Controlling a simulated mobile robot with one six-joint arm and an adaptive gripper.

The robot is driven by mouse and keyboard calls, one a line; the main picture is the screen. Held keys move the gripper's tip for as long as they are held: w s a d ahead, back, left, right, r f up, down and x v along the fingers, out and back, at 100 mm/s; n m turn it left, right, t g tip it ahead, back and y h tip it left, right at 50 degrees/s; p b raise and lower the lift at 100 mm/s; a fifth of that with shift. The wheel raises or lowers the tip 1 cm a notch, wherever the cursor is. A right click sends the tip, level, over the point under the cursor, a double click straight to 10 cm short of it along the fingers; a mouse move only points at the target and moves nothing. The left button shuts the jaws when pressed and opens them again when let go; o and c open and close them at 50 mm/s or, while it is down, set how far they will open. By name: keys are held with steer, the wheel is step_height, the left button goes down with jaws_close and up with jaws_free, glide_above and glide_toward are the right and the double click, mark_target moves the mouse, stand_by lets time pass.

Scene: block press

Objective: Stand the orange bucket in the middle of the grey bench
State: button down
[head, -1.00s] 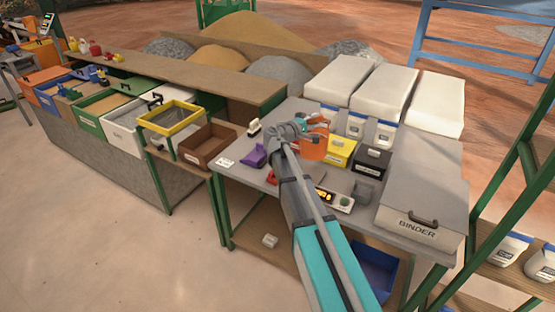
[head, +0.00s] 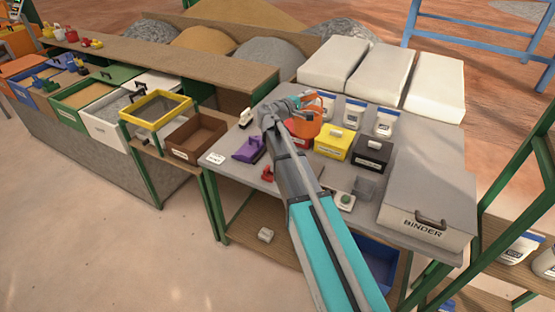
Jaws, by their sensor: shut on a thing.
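The orange bucket (head: 309,127) is in the head view near the back of the grey bench (head: 238,178). My gripper (head: 304,103) is at the bucket's upper part and is shut on it. The bucket looks roughly upright. I cannot tell whether its base is clear of the bench and the box behind it. My gripper and wrist hide part of its left side, and my arm crosses the bench's middle.
A red box partly shows below the bucket. A purple scoop (head: 249,150) lies left. The binder bin (head: 428,205) fills the right end.

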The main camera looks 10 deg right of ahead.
steer(key=shift+w+a, duration=0.1)
steer(key=shift+a, duration=0.2)
steer(key=shift+f, duration=0.15)
steer(key=s+a+f+n+t+y+b, duration=0.1)
steer(key=a+f+n+t+y+b, duration=0.5)
steer(key=f+b, duration=0.7)
steer(key=shift+a+f+t+y+b, duration=0.15)
steer(key=shift+a+t+y+b, duration=0.55)
steer(key=shift+a+y, duration=0.75)
steer(key=shift+w+d+y, duration=0.1)
steer(key=shift+d+y, duration=0.15)
steer(key=w+d+f+b, duration=0.2)
steer(key=w+f+b, duration=0.7)
steer(key=w, duration=0.4)
